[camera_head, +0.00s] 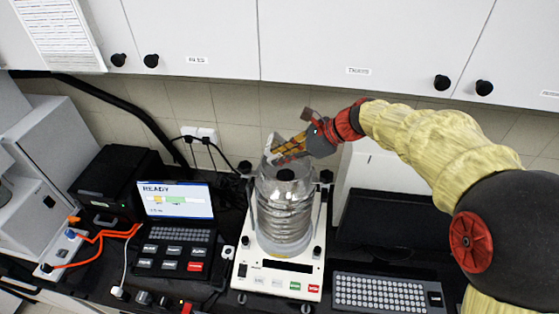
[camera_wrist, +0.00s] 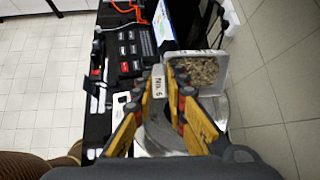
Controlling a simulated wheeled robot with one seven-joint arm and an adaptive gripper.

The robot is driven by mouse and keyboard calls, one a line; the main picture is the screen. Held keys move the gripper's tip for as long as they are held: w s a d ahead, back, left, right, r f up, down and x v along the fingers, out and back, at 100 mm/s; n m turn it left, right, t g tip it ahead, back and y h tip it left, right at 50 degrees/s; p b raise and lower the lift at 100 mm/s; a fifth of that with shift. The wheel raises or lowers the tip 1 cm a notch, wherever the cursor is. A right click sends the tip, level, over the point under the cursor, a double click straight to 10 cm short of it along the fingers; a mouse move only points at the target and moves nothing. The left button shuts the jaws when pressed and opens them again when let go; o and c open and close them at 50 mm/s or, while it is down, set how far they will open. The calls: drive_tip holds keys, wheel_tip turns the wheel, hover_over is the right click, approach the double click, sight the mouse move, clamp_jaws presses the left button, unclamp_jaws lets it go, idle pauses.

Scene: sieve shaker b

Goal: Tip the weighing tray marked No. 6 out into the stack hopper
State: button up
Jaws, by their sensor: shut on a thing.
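My gripper (camera_head: 291,147) is shut on the weighing tray (camera_head: 271,146), just above the top of the sieve stack (camera_head: 284,218). In the wrist view, my gripper (camera_wrist: 173,98) has its yellow fingers on the tray's handle end, and the tag reads No. 6. The tray (camera_wrist: 222,68) still holds brown, grainy material and looks tilted. The clear stack hopper (camera_head: 268,187) is the top of the stack, with a dark opening at its centre. In the wrist view the stack is partly hidden behind the fingers.
The white shaker base (camera_head: 250,272) carries the stack. A laptop reading READY (camera_head: 175,201) stands left, a keyboard (camera_head: 380,293) right. Orange cables (camera_head: 105,237) lie far left. Wall cabinets (camera_head: 350,35) hang above and behind my arm.

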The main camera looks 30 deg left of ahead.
drive_tip(key=shift+w+d+f+g+y+b, duration=0.15)
drive_tip(key=shift+y+b, duration=0.4)
drive_tip(key=shift+b, duration=1.2)
drive_tip(key=shift+s+d+g+y+b, duration=0.15)
drive_tip(key=shift+y+b, duration=0.45)
drive_tip(key=shift+b, duration=1.1)
drive_tip(key=shift+w+d+f+y+b, duration=0.1)
drive_tip(key=shift+d+y+b, duration=0.3)
drive_tip(key=shift+b, duration=1.35)
drive_tip(key=y+b, duration=0.2)
drive_tip(key=b, duration=0.2)
drive_tip(key=d+g+y+b, duration=0.1)
drive_tip(key=y+b, duration=0.2)
drive_tip(key=f+y+b, duration=0.1)
drive_tip(key=y+b, duration=0.2)
drive_tip(key=b, duration=0.1)
drive_tip(key=shift+w+d+b, duration=0.15)
drive_tip(key=shift+d+b, duration=0.15)
drive_tip(key=shift+b, duration=0.05)
drive_tip(key=shift+r, duration=0.1)
